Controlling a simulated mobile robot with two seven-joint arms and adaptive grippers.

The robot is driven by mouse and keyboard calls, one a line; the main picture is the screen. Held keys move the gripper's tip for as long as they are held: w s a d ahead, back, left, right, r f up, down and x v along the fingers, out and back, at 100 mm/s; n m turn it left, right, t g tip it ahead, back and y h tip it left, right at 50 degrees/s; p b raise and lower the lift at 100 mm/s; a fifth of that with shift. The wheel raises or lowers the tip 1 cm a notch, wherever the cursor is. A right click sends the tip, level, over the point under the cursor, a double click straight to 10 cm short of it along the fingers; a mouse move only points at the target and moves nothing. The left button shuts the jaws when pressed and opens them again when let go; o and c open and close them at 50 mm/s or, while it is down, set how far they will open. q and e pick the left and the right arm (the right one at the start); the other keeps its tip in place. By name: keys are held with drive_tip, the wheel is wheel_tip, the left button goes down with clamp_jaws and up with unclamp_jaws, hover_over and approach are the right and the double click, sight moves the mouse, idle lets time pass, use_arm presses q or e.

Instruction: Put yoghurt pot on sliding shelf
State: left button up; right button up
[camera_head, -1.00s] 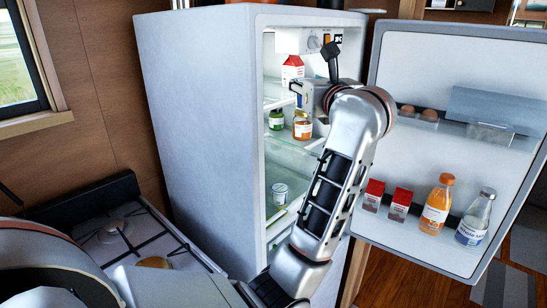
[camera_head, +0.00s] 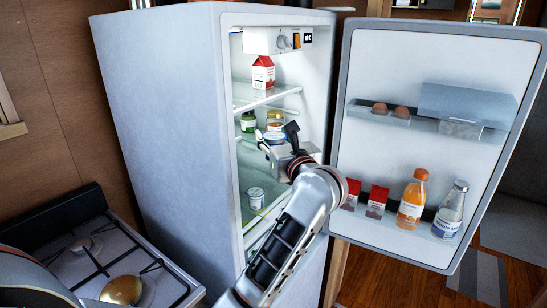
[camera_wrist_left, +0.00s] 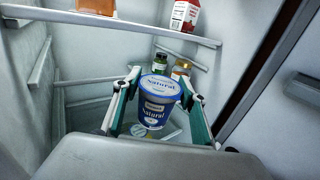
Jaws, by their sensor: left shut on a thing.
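My left gripper (camera_head: 277,147) is shut on a blue yoghurt pot with a pale lid (camera_head: 274,137), inside the open fridge. In the left wrist view the pot (camera_wrist_left: 158,106), marked "Natural", is upright between the two fingers of the gripper (camera_wrist_left: 161,98). A glass shelf (camera_head: 251,156) runs at about the pot's height, with a green jar (camera_head: 248,122) and an orange-brown jar (camera_head: 275,121) behind the pot. I cannot tell whether the pot touches the shelf, nor which shelf slides. My right gripper is not in view.
A red-and-white carton (camera_head: 263,74) stands on the upper shelf (camera_head: 255,102). Another white pot (camera_head: 255,197) stands lower down. The open fridge door (camera_head: 435,75) at right holds eggs, small cartons and bottles. A stove (camera_head: 105,262) is at lower left.

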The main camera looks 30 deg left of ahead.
use_arm(q)
drive_tip(key=shift+f, duration=2.8)
drive_tip(key=shift+f, duration=0.2)
drive_tip(key=o, duration=1.2)
drive_tip(key=shift+r, duration=0.2)
